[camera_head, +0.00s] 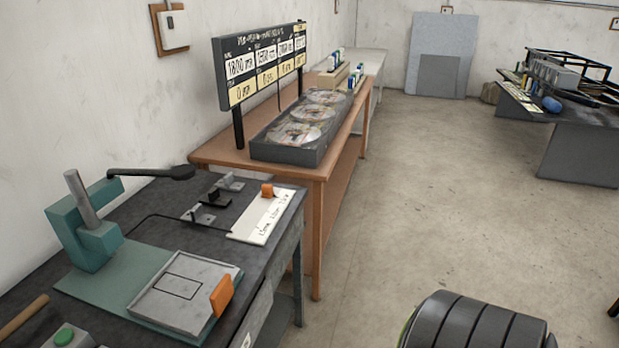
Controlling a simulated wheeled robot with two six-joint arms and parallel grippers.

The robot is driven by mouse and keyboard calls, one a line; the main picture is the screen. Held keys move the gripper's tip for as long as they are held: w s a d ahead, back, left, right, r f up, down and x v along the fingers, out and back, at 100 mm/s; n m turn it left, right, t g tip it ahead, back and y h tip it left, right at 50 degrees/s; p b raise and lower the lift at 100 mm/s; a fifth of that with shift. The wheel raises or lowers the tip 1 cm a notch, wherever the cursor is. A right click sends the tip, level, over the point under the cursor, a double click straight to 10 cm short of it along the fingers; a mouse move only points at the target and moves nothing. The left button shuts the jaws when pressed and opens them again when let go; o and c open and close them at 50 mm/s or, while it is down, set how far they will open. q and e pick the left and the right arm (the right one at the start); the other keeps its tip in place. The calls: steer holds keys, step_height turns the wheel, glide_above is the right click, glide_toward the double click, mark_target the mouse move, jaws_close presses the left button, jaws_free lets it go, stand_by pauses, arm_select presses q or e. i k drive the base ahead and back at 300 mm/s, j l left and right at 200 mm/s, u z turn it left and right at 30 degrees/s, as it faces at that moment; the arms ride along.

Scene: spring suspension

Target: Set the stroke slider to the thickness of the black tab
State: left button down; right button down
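The stroke slider appears to be the white strip (257,222) on the dark bench at the left, with an orange knob (267,190) near its far end. Handwritten millimetre marks run along the strip; I cannot read them surely. The black tab (214,198) stands on the bench just left of the strip. One grey tab (229,183) is behind it and another grey tab (197,214) is in front, all apart from the knob.
A green press (90,235) with a black lever stands left, beside a grey plate (182,294) with an orange handle (221,295). A sign board (262,62) and a tray of discs (292,150) are on the wooden table behind. The floor to the right is mostly clear.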

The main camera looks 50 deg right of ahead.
mark_target(267, 191)
steer(key=k+l+z, duration=0.1)
steer(key=z, duration=1.2)
